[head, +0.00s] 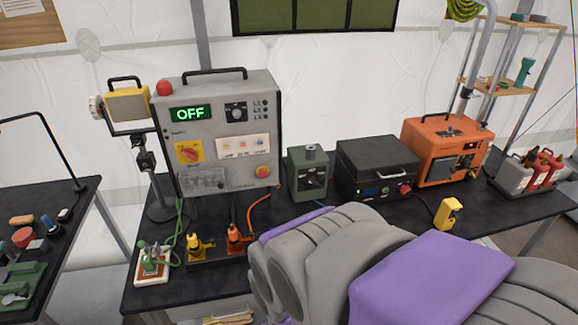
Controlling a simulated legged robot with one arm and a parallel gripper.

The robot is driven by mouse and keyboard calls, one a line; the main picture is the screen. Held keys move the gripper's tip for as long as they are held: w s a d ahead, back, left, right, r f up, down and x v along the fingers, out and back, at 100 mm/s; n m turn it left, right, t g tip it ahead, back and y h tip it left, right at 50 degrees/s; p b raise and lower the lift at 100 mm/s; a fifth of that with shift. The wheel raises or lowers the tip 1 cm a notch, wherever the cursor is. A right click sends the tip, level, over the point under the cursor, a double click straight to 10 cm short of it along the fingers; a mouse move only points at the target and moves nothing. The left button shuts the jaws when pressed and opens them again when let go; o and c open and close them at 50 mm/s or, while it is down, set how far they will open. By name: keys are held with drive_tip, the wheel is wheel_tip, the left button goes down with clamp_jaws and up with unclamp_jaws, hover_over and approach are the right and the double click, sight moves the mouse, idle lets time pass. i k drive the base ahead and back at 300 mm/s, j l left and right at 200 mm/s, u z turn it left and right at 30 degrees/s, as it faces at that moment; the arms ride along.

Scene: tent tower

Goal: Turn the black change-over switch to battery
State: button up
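A grey control box (222,150) stands upright on the black table, with a lit green "OFF" display at its upper left. My grey and purple arm fills the lower right, in front of the table. My gripper's fingers do not show.
The grey box also bears a red-on-yellow rotary switch (189,153), an orange button (262,171) and a red lamp (165,88). Yellow and orange plugs (235,237) stand before it. A black case (378,165) and an orange unit (446,150) stand to the right. A second table (75,215) is at left.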

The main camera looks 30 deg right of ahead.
sight(312, 179)
drive_tip(key=j+z, duration=0.1)
drive_tip(key=z, duration=0.3)
drive_tip(key=i+j+z, duration=0.1)
drive_tip(key=z, duration=0.3)
drive_tip(key=j+z, duration=0.1)
drive_tip(key=z, duration=0.3)
